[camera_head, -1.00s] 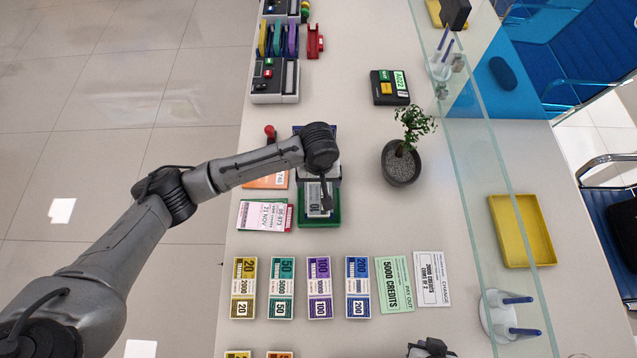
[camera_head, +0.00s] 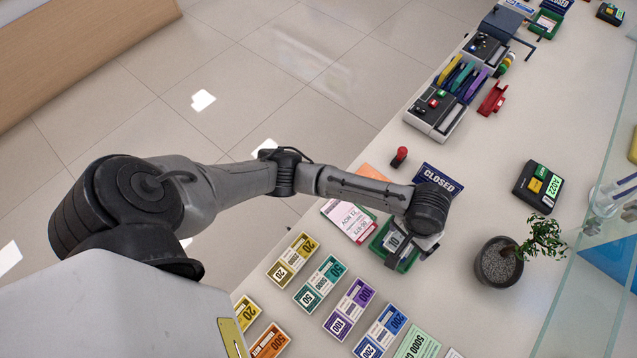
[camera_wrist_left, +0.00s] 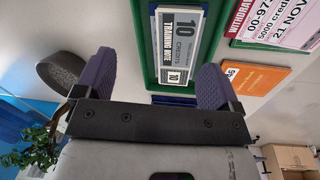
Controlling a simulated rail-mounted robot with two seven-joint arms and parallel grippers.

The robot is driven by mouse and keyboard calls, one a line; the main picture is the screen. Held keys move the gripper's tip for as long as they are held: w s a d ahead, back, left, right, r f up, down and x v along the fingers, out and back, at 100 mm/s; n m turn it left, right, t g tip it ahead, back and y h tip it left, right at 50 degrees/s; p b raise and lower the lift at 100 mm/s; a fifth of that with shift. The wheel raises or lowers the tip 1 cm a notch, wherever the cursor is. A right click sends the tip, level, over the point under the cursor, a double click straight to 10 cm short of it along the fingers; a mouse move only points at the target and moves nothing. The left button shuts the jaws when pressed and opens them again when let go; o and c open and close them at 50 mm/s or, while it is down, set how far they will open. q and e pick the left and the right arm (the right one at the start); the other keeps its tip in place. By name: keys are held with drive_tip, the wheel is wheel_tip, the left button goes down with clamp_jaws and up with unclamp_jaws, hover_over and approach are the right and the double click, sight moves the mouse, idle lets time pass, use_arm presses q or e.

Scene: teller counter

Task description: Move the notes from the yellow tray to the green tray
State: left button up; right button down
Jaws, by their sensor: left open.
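The green tray (camera_head: 376,247) lies on the counter, and my left gripper (camera_head: 408,254) is over it, partly hiding it. In the left wrist view, a grey-and-white 10-credit training note or bundle (camera_wrist_left: 178,45) lies in the green tray (camera_wrist_left: 207,40). My left gripper (camera_wrist_left: 155,80) is open there, its two purple fingers apart, near the tray's edge with nothing seen held between them. The note also shows in the head view (camera_head: 393,240). The yellow tray is outside both current views. My right gripper is not in view.
Several coloured note bundles, such as the purple one (camera_head: 349,309), lie in front of the green tray. A pink-and-white slip (camera_head: 347,219) lies left of it. A potted plant (camera_head: 497,262) stands to its right. A CLOSED sign (camera_head: 437,178) and red-handled stamp (camera_head: 399,157) are behind.

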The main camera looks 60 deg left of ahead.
use_arm(q)
drive_tip(key=s, duration=0.2)
drive_tip(key=s+d+f+m+h, duration=0.1)
drive_tip(key=s, duration=0.1)
drive_tip(key=s+d+f+m, duration=0.1)
drive_tip(key=s, duration=0.1)
drive_tip(key=shift+f+t+h, duration=0.2)
drive_tip(key=shift+t+h, duration=0.2)
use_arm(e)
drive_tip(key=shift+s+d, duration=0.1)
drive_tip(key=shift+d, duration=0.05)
use_arm(q)
drive_tip(key=shift+m+t, duration=0.4)
drive_tip(key=shift+m, duration=0.1)
drive_tip(key=s, duration=0.1)
drive_tip(key=s+a, duration=0.1)
drive_tip(key=s, duration=0.1)
drive_tip(key=s+f, duration=0.1)
drive_tip(key=shift+s+a, duration=0.2)
drive_tip(key=shift+s, duration=0.2)
drive_tip(key=s+a+y, duration=0.1)
drive_tip(key=s+a, duration=0.2)
drive_tip(key=s, duration=0.1)
drive_tip(key=s+a+m+t+y, duration=0.1)
drive_tip(key=s+a, duration=0.7)
drive_tip(key=shift+s+f+y, duration=0.2)
drive_tip(key=shift+s+y, duration=0.2)
